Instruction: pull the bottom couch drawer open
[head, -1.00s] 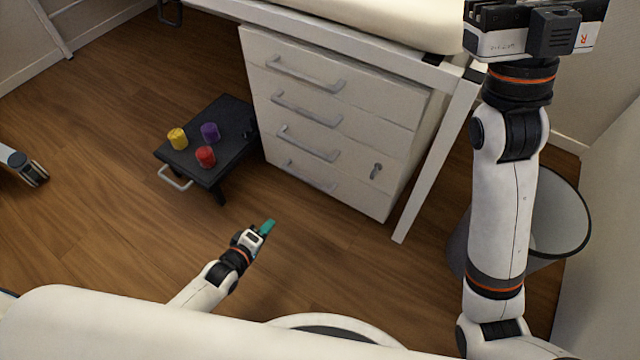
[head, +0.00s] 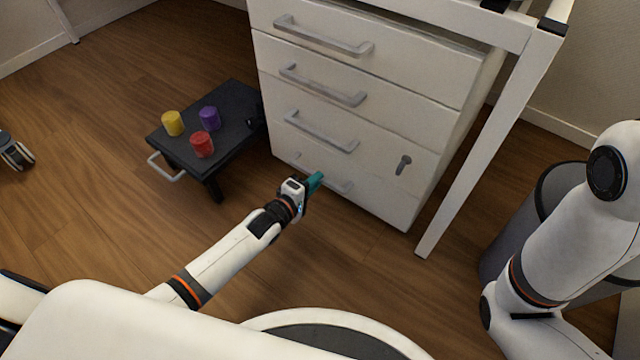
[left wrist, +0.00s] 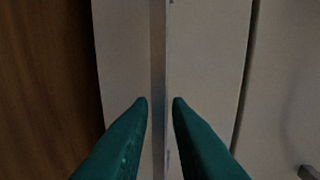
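The bottom drawer (head: 380,207) looks flush with the cabinet. My left gripper (head: 315,182) has teal fingers and is at the bottom drawer's handle (head: 343,186), partly covering it in the head view. In the left wrist view the handle (left wrist: 158,50) runs upright in the picture between the two spread fingertips (left wrist: 160,101), with a gap to each visible. The left gripper is open. My right arm shows at the right of the head view, but its gripper is out of the picture.
A low black stool (head: 233,98) with yellow (head: 172,123), purple (head: 209,118) and red (head: 201,144) cylinders stands left of the cabinet. Floor in front is clear.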

